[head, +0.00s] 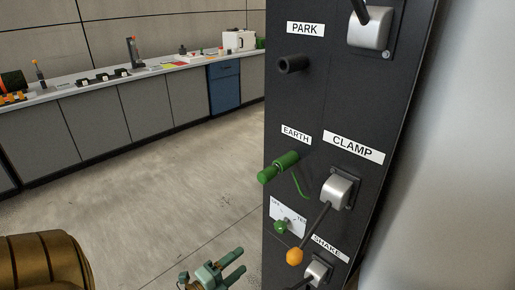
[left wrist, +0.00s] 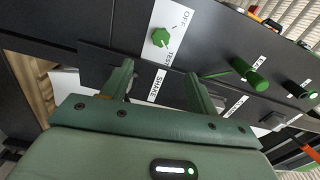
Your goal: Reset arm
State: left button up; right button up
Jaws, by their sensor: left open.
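A black panel (head: 300,110) stands at the right of the head view. On it are a CLAMP lever (head: 316,220) slanting down-left to an orange knob (head: 294,257), and a partly cut-off SHAKE lever (head: 318,269) below. A green OFF/TEST knob (head: 281,227) sits left of the CLAMP lever; it also shows in the left wrist view (left wrist: 160,37). A green EARTH plug (head: 279,168) sticks out above it. My left gripper (head: 240,262) is open and empty, left of the panel's lower part, its fingers toward the panel. My right gripper is out of view.
A black peg (head: 293,64) sits under the PARK label (head: 305,29), and another lever mount (head: 369,29) is at the panel's top. A long grey counter (head: 110,120) with small items and a blue cabinet (head: 224,86) stand behind. The floor (head: 150,190) between is clear.

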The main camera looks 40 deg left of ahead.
pick_arm(q)
jog(key=s+f+n+g+y, duration=0.1)
jog(key=s+f+n+g, duration=0.4)
jog(key=f, duration=0.7)
jog(key=s+f+n+g+y, duration=0.2)
jog(key=s+f+n+g, duration=0.35)
jog(key=f, duration=0.55)
jog(key=s+d+f+n+g, duration=0.1)
jog(key=s+d+f+g, duration=0.2)
jog(key=s, duration=1)
jog(key=s+d+f+n+g+h, duration=0.1)
jog(key=s+d+f+g, duration=0.3)
jog(key=s+f, duration=0.6)
jog(key=s+d+n, duration=0.1)
jog(key=s+d, duration=0.1)
jog(key=s, duration=0.2)
jog(key=shift+s+d+f, duration=0.15)
jog(key=shift+s+d, duration=0.05)
jog(key=shift+d, duration=0.05)
